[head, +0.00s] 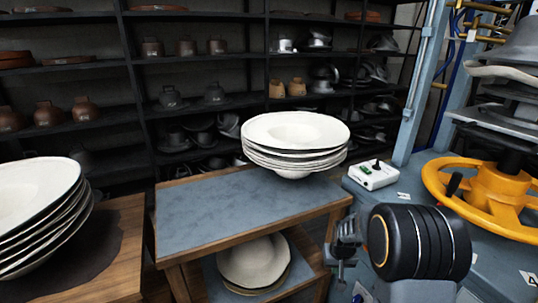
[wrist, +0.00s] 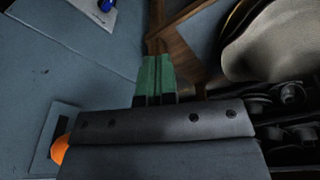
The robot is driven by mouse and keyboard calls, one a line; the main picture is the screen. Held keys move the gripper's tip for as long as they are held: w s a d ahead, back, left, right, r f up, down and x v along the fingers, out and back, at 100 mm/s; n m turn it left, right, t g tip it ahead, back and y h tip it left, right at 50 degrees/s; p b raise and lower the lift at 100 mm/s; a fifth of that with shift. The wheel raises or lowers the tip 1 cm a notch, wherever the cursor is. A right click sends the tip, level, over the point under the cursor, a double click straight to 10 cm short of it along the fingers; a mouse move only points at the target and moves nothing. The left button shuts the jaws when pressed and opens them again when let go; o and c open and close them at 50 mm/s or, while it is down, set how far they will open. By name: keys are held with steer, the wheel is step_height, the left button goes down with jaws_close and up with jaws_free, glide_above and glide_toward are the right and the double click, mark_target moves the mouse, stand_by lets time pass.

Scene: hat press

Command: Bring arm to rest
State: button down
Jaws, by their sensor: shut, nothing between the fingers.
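My gripper (wrist: 154,62) shows in the wrist view with its green fingers together and nothing between them. In the head view my gripper (head: 346,232) is at the lower right, beside the black rounded arm link with the orange ring. It is in front of the right end of the blue-topped table (head: 215,222), apart from the stacked hats. Part of the gripper is hard to make out there.
A stack of white hats (head: 297,130) stands on the table's far right. More hats lie on its lower shelf (head: 252,262) and at left (head: 35,195).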

steer(key=s+a+r+p, duration=0.1)
steer(key=s+r+p, duration=0.5)
steer(key=r, duration=0.6)
steer(key=s+a+r+t+p, duration=0.1)
steer(key=s+r+p, duration=0.5)
steer(key=r, duration=0.7)
steer(key=s+a+r+t+p, duration=0.1)
steer(key=s+a+r+p, duration=0.2)
steer(key=r, duration=0.9)
steer(key=s+p, duration=0.2)
steer(key=s, duration=0.1)
steer(key=shift+s+r+n+p, duration=0.2)
steer(key=shift+r+n+p, duration=0.2)
